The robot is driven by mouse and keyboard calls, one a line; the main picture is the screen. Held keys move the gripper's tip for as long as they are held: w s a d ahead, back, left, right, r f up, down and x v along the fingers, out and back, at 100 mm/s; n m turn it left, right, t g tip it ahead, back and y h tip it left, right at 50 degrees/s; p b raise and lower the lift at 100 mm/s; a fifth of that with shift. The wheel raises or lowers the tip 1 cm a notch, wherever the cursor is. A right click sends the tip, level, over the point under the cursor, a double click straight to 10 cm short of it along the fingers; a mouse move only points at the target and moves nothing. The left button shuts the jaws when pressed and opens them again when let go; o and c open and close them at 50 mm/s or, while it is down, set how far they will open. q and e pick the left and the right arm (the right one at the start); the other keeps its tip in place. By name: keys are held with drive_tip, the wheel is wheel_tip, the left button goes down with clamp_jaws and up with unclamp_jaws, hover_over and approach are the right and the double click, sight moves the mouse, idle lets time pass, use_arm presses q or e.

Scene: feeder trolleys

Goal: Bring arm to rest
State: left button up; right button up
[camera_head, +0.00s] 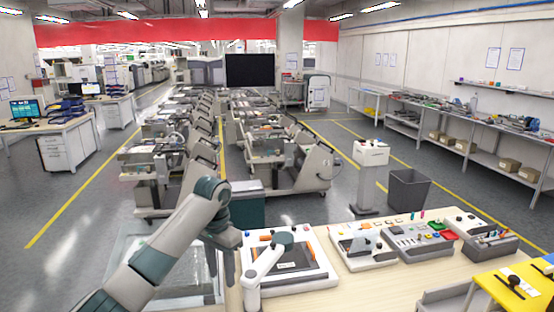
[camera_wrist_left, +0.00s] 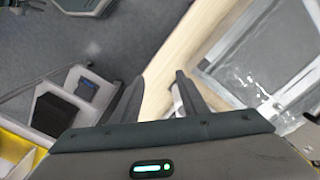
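My left arm (camera_head: 165,245) comes in from the lower left, bends near the middle and points down over the light wooden table. My left gripper (camera_head: 222,264) hangs above the table's left part, in front of a glass-topped tray (camera_head: 135,262). In the left wrist view my left gripper (camera_wrist_left: 158,88) has its two dark fingers spread apart. Nothing is between them except the view of the wooden table edge (camera_wrist_left: 165,65) below. My right arm and gripper are not in view.
Feeder trolleys (camera_head: 270,150) stand beyond. A grey bin (camera_head: 408,190) is on the floor.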

use_arm(q)
drive_tip(key=s+f+n+h+b, duration=0.1)
drive_tip(key=s+f+b, duration=0.1)
drive_tip(key=f, duration=1.3)
drive_tip(key=s+f+n+h+b, duration=0.1)
drive_tip(key=f+n+b, duration=0.1)
drive_tip(key=f, duration=1.4)
drive_tip(key=s+a+f+n+b, duration=0.1)
drive_tip(key=s+a+f+b, duration=0.1)
drive_tip(key=s+f, duration=0.8)
drive_tip(key=s+a+f+t+y+b, duration=0.15)
drive_tip(key=s+f, duration=0.35)
drive_tip(key=f, duration=0.8)
drive_tip(key=s+a+f+n+b, duration=0.1)
drive_tip(key=s+a+f+b, duration=0.15)
drive_tip(key=s+f, duration=0.75)
drive_tip(key=s+a+f+b, duration=0.1)
drive_tip(key=s+f, duration=0.5)
drive_tip(key=s, duration=0.7)
drive_tip(key=s+a+f+b, duration=0.2)
drive_tip(key=s+f, duration=0.5)
drive_tip(key=s, duration=0.5)
drive_tip(key=s+a+f+b, duration=0.1)
drive_tip(key=s+f, duration=0.5)
drive_tip(key=s, duration=0.7)
drive_tip(key=shift+s+a+f+m, duration=0.3)
drive_tip(key=shift+a+f, duration=0.1)
drive_tip(key=shift+g+y, duration=0.25)
